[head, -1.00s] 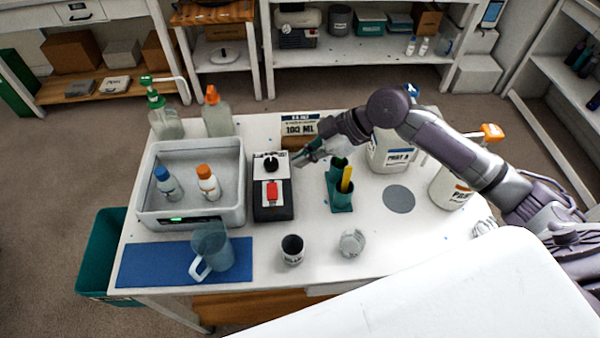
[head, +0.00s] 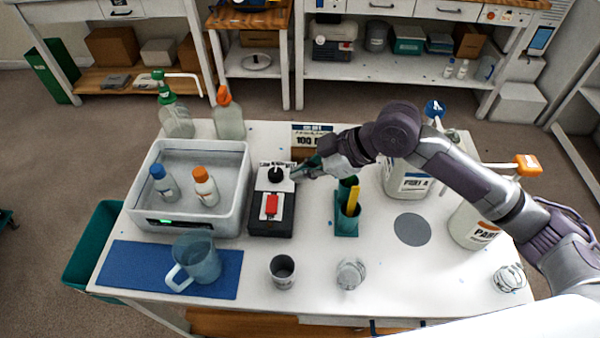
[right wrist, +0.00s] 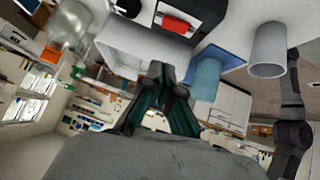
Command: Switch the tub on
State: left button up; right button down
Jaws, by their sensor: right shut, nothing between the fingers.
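The tub (head: 232,222) is a pale grey open basin at the left of the table, with a small green light lit on its front. Two bottles, one blue-capped (head: 165,184) and one orange-capped (head: 205,187), stand in it. Right beside the tub is a black-and-white box (head: 262,226) with a black knob (head: 276,175) and a red switch (head: 270,206). The red switch also shows in the right wrist view (right wrist: 177,25). My right gripper (head: 296,174) is shut and empty, its tips just right of the knob; contact cannot be told. My left gripper is out of view.
A sign (head: 306,138) stands behind my right gripper. A green holder (head: 345,228) with a yellow item is to its right. A pitcher (head: 199,262) on a blue mat (head: 125,262), a cup (head: 283,281) and a clear glass (head: 350,274) are in front.

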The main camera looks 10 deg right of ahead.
send_over(270, 198)
jog(key=s+d, duration=0.1)
jog(key=d, duration=0.1)
notch_tip(270, 198, down, 5)
jog(key=shift+a+f+p, duration=0.1)
jog(key=shift+p, duration=0.35)
notch_tip(270, 198, down, 2)
jog(key=shift+w+f, duration=0.15)
jog(key=shift+f, duration=0.85)
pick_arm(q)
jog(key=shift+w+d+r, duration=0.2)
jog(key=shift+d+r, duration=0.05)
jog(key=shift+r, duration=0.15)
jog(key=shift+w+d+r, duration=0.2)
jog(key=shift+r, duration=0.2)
pick_arm(e)
jog(key=shift+w, duration=0.1)
jog(key=shift+w+f, duration=0.1)
jog(key=shift+f, duration=0.2)
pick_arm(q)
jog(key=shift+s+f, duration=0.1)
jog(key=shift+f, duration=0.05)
pick_arm(e)
jog(key=shift+g, duration=0.3)
